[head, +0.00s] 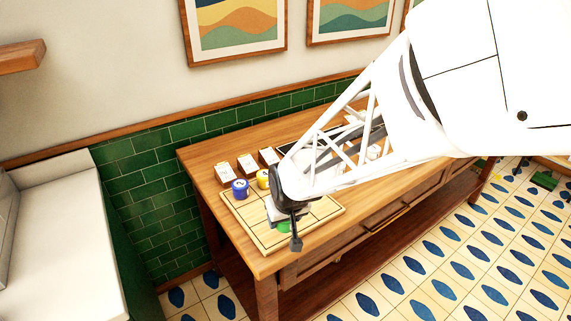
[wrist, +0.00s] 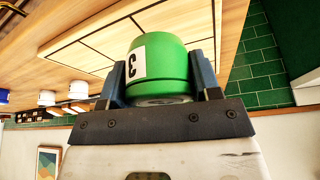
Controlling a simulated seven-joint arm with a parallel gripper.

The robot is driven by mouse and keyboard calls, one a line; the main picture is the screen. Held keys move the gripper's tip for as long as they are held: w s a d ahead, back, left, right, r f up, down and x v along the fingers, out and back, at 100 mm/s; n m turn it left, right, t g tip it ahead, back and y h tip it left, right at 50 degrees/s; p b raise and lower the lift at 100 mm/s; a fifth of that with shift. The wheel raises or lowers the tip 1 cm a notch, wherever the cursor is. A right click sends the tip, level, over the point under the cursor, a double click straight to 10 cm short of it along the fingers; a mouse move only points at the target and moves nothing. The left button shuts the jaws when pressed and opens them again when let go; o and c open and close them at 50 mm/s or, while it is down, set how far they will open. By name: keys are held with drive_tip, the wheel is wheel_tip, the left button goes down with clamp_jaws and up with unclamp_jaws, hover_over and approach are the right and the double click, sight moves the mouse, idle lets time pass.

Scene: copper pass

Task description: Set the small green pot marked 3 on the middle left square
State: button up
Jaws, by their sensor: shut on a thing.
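The small green pot (wrist: 168,62) has a white label with a 3 and is between the two fingers of my gripper (wrist: 158,78) in the wrist view. My gripper is shut on it. In the head view my gripper (head: 285,224) is over the front part of the light wooden board (head: 252,233), and only a sliver of the green pot (head: 284,228) shows. The board has dark lines marking squares. My gripper and arm hide part of it. Whether the pot touches the board I cannot tell.
Several small white-topped blocks (head: 247,165) stand behind the board on the wooden table (head: 215,150). The board's left front is clear.

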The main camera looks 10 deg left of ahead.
drive_tip(key=s, duration=0.1)
drive_tip(key=s+a, duration=0.1)
drive_tip(key=s, duration=0.2)
drive_tip(key=shift+s+a, duration=0.35)
drive_tip(key=shift+a, duration=0.05)
drive_tip(key=shift+w+a, duration=0.1)
drive_tip(key=shift+w, duration=0.05)
hover_over(254, 208)
drive_tip(key=s, duration=0.1)
drive_tip(key=shift+s+d+f, duration=0.1)
drive_tip(key=shift+d+f, duration=0.15)
drive_tip(key=shift+f, duration=0.5)
drive_tip(key=shift+f, duration=1.75)
drive_tip(key=shift+f, duration=0.1)
